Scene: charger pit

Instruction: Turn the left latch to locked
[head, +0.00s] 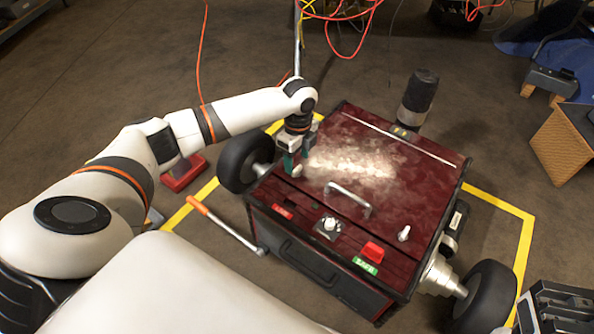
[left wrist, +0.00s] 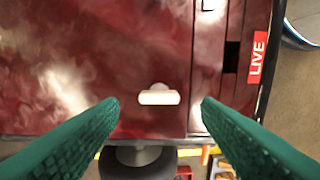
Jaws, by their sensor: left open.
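The left latch (head: 297,171) is a small pale knob near the left edge of the dark red lid. In the left wrist view, the latch (left wrist: 159,97) shows as a short white bar lying crosswise, with a small rounded base. My left gripper (head: 297,158) points down over it with green fingers. In the left wrist view my left gripper (left wrist: 160,105) is open, one finger on each side of the latch with clear gaps. I cannot tell whether the fingertips reach down to its height.
The red box (head: 300,245) has a lid handle (head: 347,197), a dial (head: 330,226), a red switch (head: 373,250), a green label (head: 366,266) and another pale latch (head: 404,233). A red "LIVE" label (left wrist: 257,55) is nearby.

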